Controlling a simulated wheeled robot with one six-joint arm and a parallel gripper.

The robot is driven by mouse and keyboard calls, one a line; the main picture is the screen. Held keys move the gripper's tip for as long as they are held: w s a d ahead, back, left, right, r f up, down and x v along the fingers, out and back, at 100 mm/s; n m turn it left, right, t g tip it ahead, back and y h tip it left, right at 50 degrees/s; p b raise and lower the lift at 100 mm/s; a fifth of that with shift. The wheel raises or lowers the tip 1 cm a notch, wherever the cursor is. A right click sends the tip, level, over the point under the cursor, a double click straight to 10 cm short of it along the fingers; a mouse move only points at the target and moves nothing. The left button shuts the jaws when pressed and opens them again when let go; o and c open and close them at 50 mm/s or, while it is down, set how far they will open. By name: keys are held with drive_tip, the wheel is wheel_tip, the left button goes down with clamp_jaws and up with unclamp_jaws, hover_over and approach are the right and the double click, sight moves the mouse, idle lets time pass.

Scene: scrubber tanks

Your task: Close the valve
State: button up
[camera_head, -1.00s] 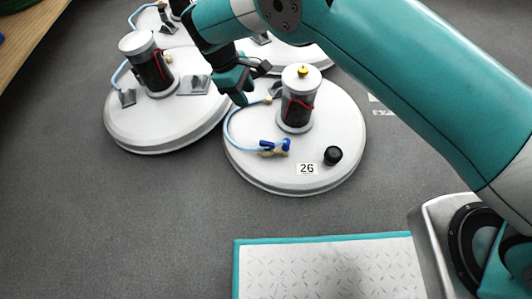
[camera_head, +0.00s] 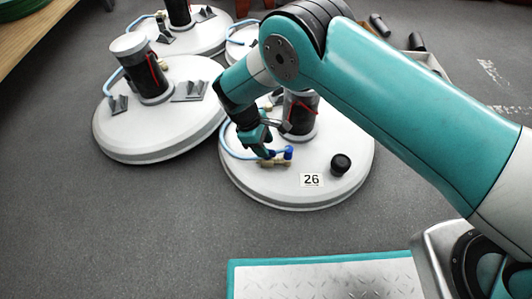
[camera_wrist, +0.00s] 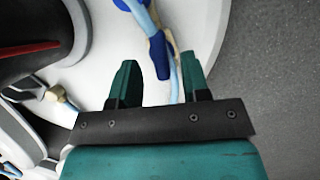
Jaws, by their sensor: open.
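The valve has a blue handle (camera_head: 288,152) and a brass body (camera_head: 268,163). In the wrist view the blue handle (camera_wrist: 158,55) lies roughly along the brass body and hose. My gripper (camera_head: 268,153) is just above and left of the valve, partly covering it. In the wrist view my gripper (camera_wrist: 157,72) is open, its teal fingers either side of the handle's lower end in the picture. I cannot tell whether they touch it.
A dark cylinder (camera_head: 301,118) stands on the lid behind the valve, partly hidden by my arm. A black knob (camera_head: 341,164) is at the lid's right. Another white tank lid (camera_head: 120,145) stands to the left. Grey floor is clear in front.

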drive_tip(key=shift+b+x, duration=0.3)
drive_tip(key=shift+x, duration=0.8)
clamp_jaws()
